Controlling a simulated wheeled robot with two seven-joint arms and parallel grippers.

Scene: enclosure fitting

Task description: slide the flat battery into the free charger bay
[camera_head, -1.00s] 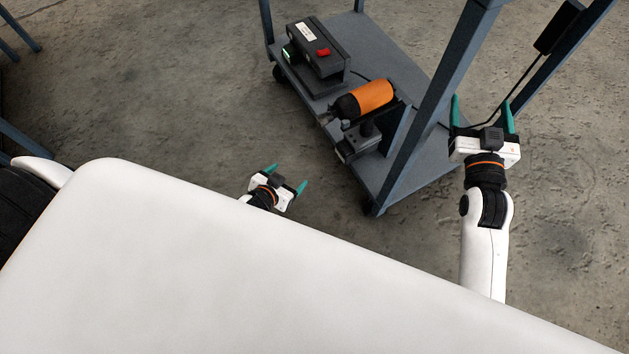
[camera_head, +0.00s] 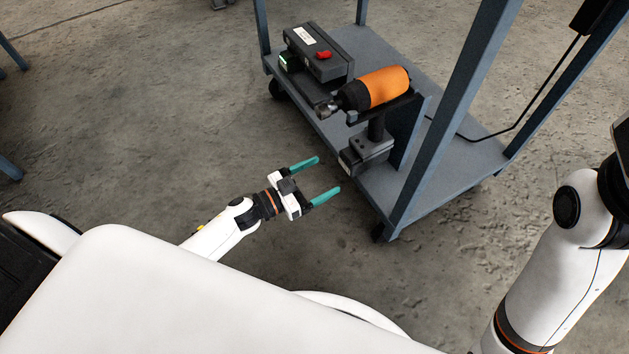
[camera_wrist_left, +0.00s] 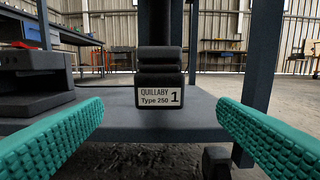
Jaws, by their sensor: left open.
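A dark block-shaped battery (camera_head: 360,160) sits at the foot of an orange and black drill (camera_head: 382,86), which rests in a holder on the cart. In the left wrist view the battery (camera_wrist_left: 160,98) shows a white label reading "QUILLABY Type 250" and "1". A dark charger (camera_head: 306,45) with a red part on top and a green light stands behind the drill, to its left; I cannot make out its free bay. My left gripper (camera_head: 329,173) is open and empty, short of the battery and pointing at it; the battery lies between its fingers in the wrist view (camera_wrist_left: 160,104).
The grey cart shelf (camera_head: 460,160) carries the drill and charger. A thick blue-grey cart post (camera_head: 445,120) rises right of the drill. A dark cable (camera_head: 525,110) hangs at the right. The concrete floor left of the cart is clear.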

